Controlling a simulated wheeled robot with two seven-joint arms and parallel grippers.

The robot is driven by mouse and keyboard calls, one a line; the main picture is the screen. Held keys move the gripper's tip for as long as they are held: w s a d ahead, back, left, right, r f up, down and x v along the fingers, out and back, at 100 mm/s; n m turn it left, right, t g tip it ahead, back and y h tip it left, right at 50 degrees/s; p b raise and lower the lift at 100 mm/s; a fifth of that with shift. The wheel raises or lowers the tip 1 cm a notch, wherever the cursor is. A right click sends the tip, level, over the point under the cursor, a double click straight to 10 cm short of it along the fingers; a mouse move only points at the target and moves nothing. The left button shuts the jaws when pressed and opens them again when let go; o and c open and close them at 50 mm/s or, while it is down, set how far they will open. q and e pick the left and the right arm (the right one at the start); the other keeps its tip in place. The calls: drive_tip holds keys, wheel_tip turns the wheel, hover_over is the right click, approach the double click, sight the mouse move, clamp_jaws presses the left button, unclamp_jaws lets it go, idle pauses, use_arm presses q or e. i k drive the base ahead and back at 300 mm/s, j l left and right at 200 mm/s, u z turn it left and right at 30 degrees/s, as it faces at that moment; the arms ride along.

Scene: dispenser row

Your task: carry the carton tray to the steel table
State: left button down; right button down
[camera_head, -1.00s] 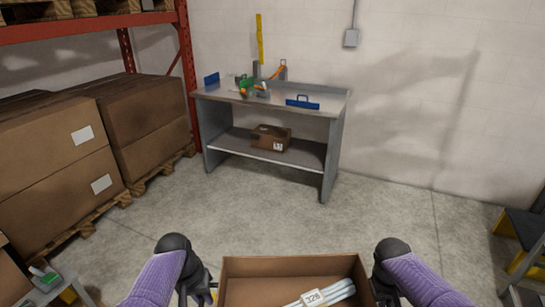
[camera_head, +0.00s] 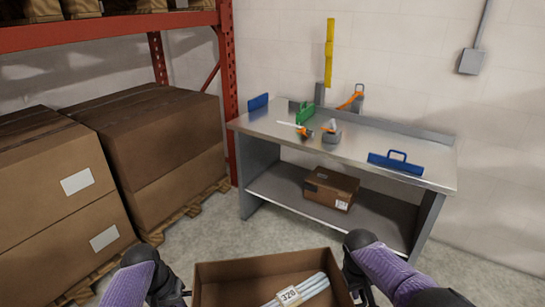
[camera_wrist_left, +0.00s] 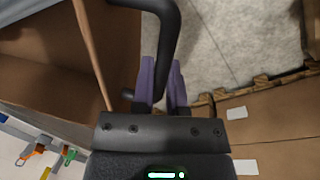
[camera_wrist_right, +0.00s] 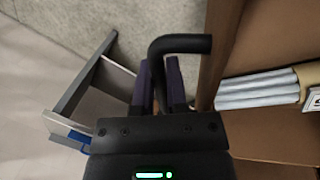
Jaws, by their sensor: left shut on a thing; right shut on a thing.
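The carton tray (camera_head: 235,270) is an open brown box low in the head view, holding pale tubes with a "320" label. My left gripper (camera_head: 170,290) is at its left side; in the left wrist view its purple fingers (camera_wrist_left: 162,85) are shut on a black bar handle beside the tray wall. My right gripper (camera_head: 357,278) is at its right side, shut on a matching black handle (camera_wrist_right: 180,44). The steel table (camera_head: 365,150) stands ahead, beyond the tray and a little right. The tray's underside is hidden.
The tabletop carries blue holders (camera_head: 396,163), a green piece (camera_head: 305,113) and orange-and-grey items (camera_head: 331,132). Its front middle looks bare. A small carton (camera_head: 331,188) sits on the lower shelf. Big boxes on pallets (camera_head: 150,130) and a red rack (camera_head: 228,90) stand left.

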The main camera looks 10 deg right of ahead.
sight(380, 139)
drive_tip(key=i+z, duration=0.2)
drive_tip(key=i, duration=0.4)
drive_tip(key=i+z, duration=0.2)
drive_tip(key=i, duration=0.45)
drive_tip(key=i+j+z, duration=0.2)
drive_tip(key=i, duration=0.4)
